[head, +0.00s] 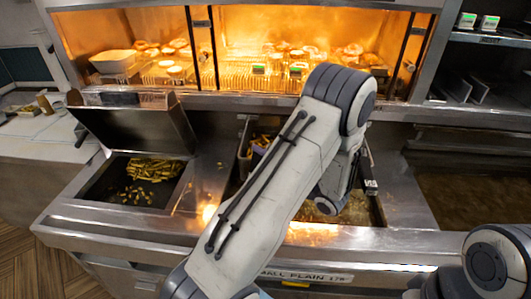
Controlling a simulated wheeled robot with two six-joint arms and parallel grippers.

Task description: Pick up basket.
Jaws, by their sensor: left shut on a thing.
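A metal fry basket (243,163) shows at the middle fryer well, left of my left arm, with some brown pieces (261,143) at its top. The arm hides most of the basket and much of the well. My left gripper (369,178) is at the right side of the well, beyond the arm's wrist. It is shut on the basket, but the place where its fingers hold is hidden. My right gripper is out of view; only a link of that arm shows at the lower right.
A left well (106,185) holds cut fries beneath a raised metal lid (139,128). A lit warming shelf (222,75) with trays and food runs behind. A right-hand vat (470,205) holds brown oil. The steel front edge (120,222) at left is clear.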

